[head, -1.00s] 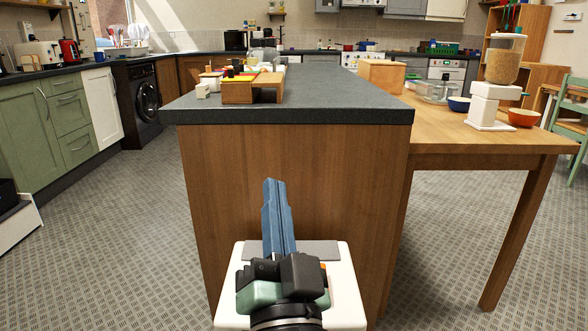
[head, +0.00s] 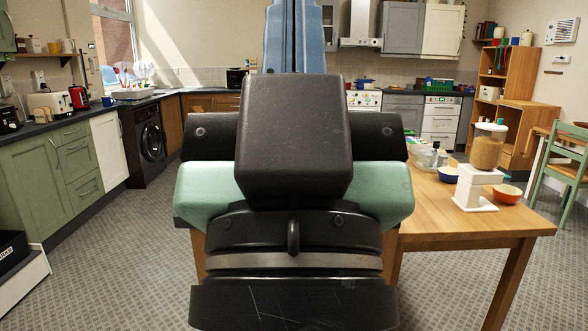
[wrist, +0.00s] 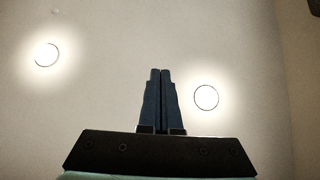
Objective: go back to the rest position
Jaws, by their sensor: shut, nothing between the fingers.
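My gripper (head: 295,38) stands large in the middle of the head view, raised close to the camera with its blue fingers pointing up. The tops of the fingers run out of the picture. In the wrist view my gripper (wrist: 160,75) is shut, its two blue fingers side by side with nothing between them. My gripper and wrist hide most of the kitchen island in the head view.
A wooden table (head: 500,228) at the right bears a white dispenser (head: 474,187), a blue bowl (head: 449,174) and an orange-red bowl (head: 507,195). Green cabinets (head: 40,185) and a black washing machine (head: 147,145) line the left. Floor (head: 120,260) is clear at left. Two round lights (wrist: 206,97) are on the ceiling.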

